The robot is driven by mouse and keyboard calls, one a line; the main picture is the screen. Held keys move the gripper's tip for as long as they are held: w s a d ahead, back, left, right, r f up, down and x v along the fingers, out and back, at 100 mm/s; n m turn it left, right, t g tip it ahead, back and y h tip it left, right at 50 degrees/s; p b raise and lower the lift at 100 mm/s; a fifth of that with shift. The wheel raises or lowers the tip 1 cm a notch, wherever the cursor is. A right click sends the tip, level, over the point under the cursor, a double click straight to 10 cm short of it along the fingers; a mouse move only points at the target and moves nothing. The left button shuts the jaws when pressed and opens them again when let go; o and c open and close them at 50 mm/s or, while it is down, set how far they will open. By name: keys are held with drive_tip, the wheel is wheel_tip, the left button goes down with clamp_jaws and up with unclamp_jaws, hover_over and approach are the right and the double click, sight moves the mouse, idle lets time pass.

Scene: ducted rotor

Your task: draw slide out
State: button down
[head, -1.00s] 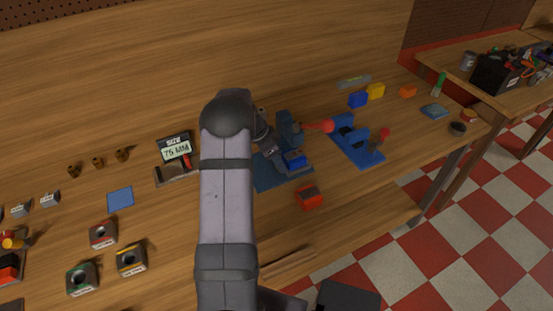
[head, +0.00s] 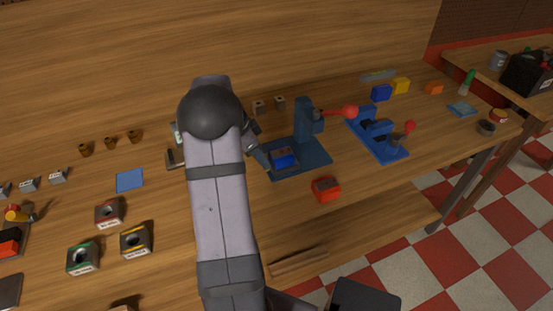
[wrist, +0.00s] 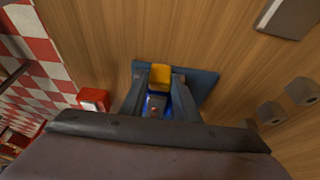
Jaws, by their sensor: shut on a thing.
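A dark blue press (head: 306,122) with a red-ball lever stands on a slate-blue base plate (head: 315,158). A bright blue slide block (head: 283,157) sits low at the left of the press, over the plate's left part. My gripper (head: 268,156) reaches in from the left, partly hidden behind my arm, and is shut on the slide. In the wrist view, my fingers (wrist: 158,92) stand on either side of a yellow piece (wrist: 160,75) and the blue slide (wrist: 156,106). The exact contact between fingers and slide is hard to see.
A red block (head: 326,189) lies in front of the plate. A blue fixture (head: 383,143) with a red knob stands to the right. Two small grey blocks (head: 268,105) stand behind. Ring-shaped parts (head: 135,241) and a blue mat (head: 129,180) lie left. My arm hides part of the bench.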

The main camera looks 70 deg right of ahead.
drive_tip(key=shift+w+a, duration=0.15)
drive_tip(key=shift+w, duration=0.05)
drive_tip(key=c, duration=1.4)
unclamp_jaws()
drive_tip(key=shift+a, duration=0.1)
drive_tip(key=shift+o, duration=0.2)
drive_tip(key=b+v, duration=0.2)
drive_tip(key=v, duration=0.5)
drive_tip(key=shift+r, duration=0.2)
